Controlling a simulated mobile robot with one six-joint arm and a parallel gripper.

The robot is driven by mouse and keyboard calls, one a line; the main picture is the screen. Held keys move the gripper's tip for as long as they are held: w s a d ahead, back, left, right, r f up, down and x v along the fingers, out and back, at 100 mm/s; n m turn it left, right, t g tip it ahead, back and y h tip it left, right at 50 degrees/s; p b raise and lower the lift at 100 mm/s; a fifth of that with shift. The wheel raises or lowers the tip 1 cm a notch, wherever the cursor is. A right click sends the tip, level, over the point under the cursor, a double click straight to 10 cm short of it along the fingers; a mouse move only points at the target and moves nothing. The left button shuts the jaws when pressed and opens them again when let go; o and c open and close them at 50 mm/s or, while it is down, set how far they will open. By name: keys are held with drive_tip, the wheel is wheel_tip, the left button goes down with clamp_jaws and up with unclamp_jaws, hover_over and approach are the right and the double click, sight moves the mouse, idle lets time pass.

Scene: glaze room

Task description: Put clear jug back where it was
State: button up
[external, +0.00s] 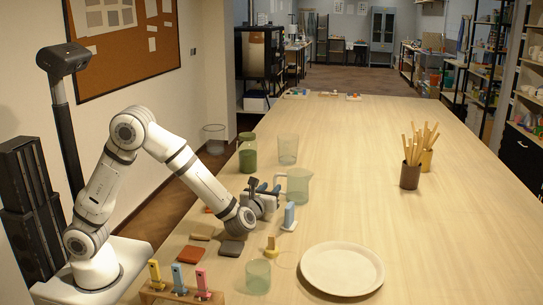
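The clear jug (299,186) is pale green and see-through, and appears upright over the light wooden table, with its handle on its left side. My gripper (268,190) is at the left of the jug, right by the handle. The fingers overlap the handle area in the picture. I cannot tell whether they are closed on the handle or only beside it, nor whether the jug's base touches the table.
A green-filled jar (247,157) and a clear glass (288,150) stand behind the gripper. A blue-and-white upright item (289,216) is close in front of the jug. A clear tumbler (258,276), white plate (342,291) and brush pots (410,177) stand elsewhere.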

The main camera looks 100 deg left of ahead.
wheel_tip(320, 180, up, 6)
drive_tip(key=shift+a, duration=0.2)
drive_tip(key=shift+s, duration=0.15)
